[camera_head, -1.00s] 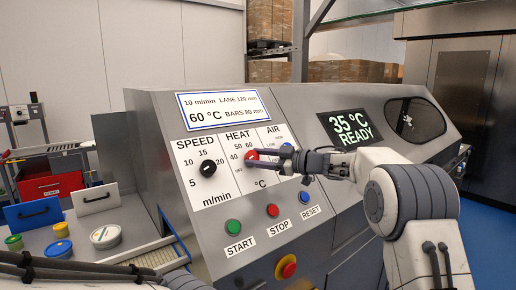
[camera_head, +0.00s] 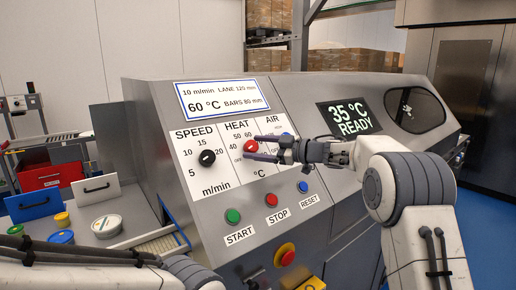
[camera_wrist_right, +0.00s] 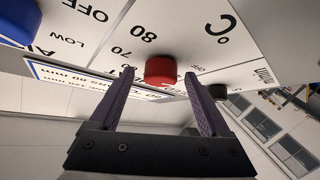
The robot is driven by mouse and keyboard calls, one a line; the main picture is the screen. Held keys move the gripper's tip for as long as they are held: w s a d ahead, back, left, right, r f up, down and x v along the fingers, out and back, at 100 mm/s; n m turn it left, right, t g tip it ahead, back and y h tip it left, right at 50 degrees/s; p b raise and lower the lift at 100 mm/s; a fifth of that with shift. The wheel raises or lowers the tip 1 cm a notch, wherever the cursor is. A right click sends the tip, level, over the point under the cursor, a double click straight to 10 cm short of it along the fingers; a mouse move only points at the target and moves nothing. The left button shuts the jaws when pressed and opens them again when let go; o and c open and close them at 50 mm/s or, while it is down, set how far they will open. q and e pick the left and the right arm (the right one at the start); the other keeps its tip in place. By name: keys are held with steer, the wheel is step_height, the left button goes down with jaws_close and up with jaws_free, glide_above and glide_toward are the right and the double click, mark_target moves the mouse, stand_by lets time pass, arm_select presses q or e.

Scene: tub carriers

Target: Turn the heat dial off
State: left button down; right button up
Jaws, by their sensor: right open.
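The red heat dial (camera_head: 250,146) sits on the sloped control panel under the word HEAT, on a white scale. Its pointer is too small to read. My right gripper (camera_head: 258,148) is open, with one dark finger above and one below the dial in the head view. In the right wrist view the red dial (camera_wrist_right: 160,70) shows between the two spread fingertips of the gripper (camera_wrist_right: 158,76), with a visible gap at each side.
The black speed dial (camera_head: 207,158) is left of the heat dial, and the blue air dial (camera_head: 287,137) is right, partly behind my right gripper. Below are green (camera_head: 233,216), red (camera_head: 271,200) and blue (camera_head: 303,187) buttons, and a red stop knob (camera_head: 285,255). The display (camera_head: 349,118) reads 35 °C READY.

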steer(key=f+b+v, duration=0.1)
steer(key=b+v, duration=0.1)
steer(key=v, duration=0.8)
steer(key=shift+d+r+b, duration=0.2)
steer(key=shift+r+b, duration=0.2)
steer(key=shift+r, duration=0.15)
steer(key=a+r+m+t+h, duration=0.2)
steer(key=a+m+t+h, duration=0.15)
steer(key=a+t, duration=0.2)
steer(key=s+a+f+m+g+h, duration=0.2)
steer(key=s+a+f+m+h, duration=0.1)
steer(key=s+f+m+h, duration=0.5)
steer(key=s+d+f+g, duration=0.1)
steer(key=s+f+g, duration=0.3)
steer(key=s, duration=0.8)
steer(key=s+d+f+n+g+h, duration=0.1)
steer(key=s+f+g, duration=0.3)
steer(key=s+f, duration=0.5)
steer(key=s+d+f+n+g+h, duration=0.1)
steer(key=s+f+g, duration=0.3)
steer(key=s, duration=1)
step_height(320, 180, down, 2)
steer(key=shift+s+f, duration=0.2)
steer(key=shift+s, duration=0.15)
